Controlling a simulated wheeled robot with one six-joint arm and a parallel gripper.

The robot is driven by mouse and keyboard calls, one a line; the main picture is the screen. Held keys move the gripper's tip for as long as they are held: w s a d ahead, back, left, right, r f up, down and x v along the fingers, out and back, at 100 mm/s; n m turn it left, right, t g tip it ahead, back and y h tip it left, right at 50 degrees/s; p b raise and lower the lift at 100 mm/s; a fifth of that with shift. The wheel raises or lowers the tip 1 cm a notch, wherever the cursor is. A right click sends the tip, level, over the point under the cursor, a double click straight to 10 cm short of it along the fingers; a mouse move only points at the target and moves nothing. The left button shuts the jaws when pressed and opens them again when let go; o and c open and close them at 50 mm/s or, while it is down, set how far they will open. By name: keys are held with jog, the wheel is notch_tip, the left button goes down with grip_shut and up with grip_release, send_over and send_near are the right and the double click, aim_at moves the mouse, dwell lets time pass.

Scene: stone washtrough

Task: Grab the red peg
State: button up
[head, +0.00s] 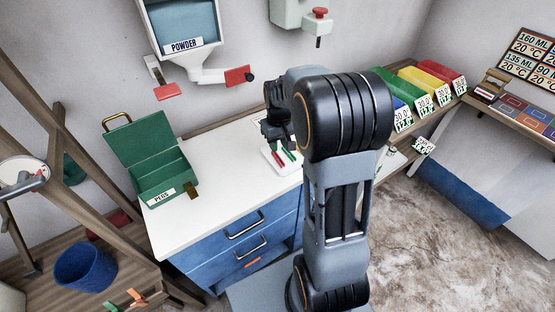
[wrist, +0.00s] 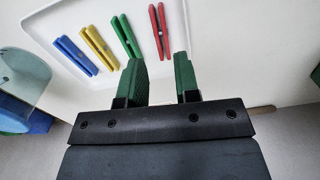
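The red peg (wrist: 160,32) lies on a white tray (wrist: 138,20), at the right end of a row with a green, a yellow and a blue peg. In the wrist view my gripper (wrist: 161,72) is open, with green finger pads spread apart and nothing between them. The red peg is beyond the fingertips and lines up roughly with the gap between them. In the head view my gripper (head: 276,136) is above the tray, and the red peg (head: 277,159) shows just below it. The arm and gripper hide part of the tray there.
The tray stands on a white counter (head: 215,205) with blue drawers. An open green box (head: 164,178) labelled PEGS is at the left of the counter. A powder dispenser (head: 183,25) hangs on the wall behind. Coloured bins with price tags (head: 418,88) stand at the right.

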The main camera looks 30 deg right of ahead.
aim_at(279, 158)
jog(key=shift+s+f, duration=0.1)
jog(key=shift+f, duration=2.95)
grip_shut()
